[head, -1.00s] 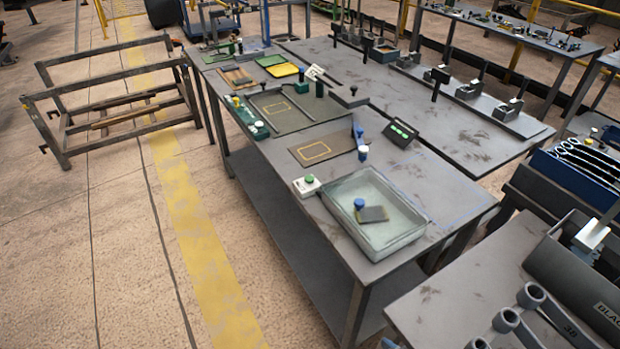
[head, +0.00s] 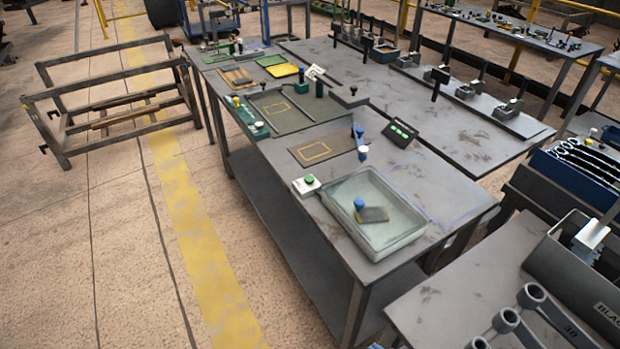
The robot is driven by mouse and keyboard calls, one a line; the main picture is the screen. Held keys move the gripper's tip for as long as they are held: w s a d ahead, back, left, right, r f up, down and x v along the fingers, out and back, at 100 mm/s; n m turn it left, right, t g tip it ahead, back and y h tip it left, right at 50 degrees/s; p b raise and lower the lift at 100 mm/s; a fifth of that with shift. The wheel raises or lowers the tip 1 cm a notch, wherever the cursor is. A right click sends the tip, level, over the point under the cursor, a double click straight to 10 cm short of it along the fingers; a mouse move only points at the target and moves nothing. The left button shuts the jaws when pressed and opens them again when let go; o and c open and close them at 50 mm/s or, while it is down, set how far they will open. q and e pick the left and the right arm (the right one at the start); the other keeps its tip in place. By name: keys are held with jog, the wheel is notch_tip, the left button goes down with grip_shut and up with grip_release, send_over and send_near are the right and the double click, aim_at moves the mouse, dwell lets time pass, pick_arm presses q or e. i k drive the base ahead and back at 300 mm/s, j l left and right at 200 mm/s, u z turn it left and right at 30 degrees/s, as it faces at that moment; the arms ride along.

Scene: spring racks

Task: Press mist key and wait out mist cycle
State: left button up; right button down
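A small white box with a green button (head: 308,182) sits on the near part of the grey workbench (head: 455,204), at its left edge; it looks like the mist key. Just right of it is a clear, shallow glass tray (head: 395,244). A small black panel with green lit marks (head: 401,131) stands tilted behind the tray. Whether mist is in the tray I cannot tell. Neither of my grippers is in view, and nothing touches the button.
A dark mat with a yellow outline (head: 321,148) and a blue-and-white post (head: 362,150) stand behind the tray. Farther back are a green rack (head: 246,118) and a yellow tray (head: 284,70). A lower table with wrenches (head: 440,305) is at the front right.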

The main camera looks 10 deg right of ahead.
aim_at(309, 178)
jog(key=i+j+z, duration=0.2)
jog(key=z, duration=0.25)
jog(key=i+j+z, duration=0.15)
jog(key=z, duration=0.25)
jog(key=i+j+z, duration=0.1)
jog(key=j, duration=0.25)
jog(key=i+j+z, duration=0.15)
jog(key=j, duration=0.2)
jog(key=i+j+z, duration=0.1)
jog(key=j, duration=0.3)
jog(key=i+j, duration=0.1)
jog(key=j, duration=0.3)
jog(key=i+j, duration=0.1)
jog(key=j, duration=0.3)
jog(key=i+j, duration=0.15)
jog(key=j, duration=0.25)
jog(key=i+j+z, duration=0.1)
jog(key=j, duration=0.25)
jog(key=i+j, duration=0.1)
jog(key=j, duration=0.3)
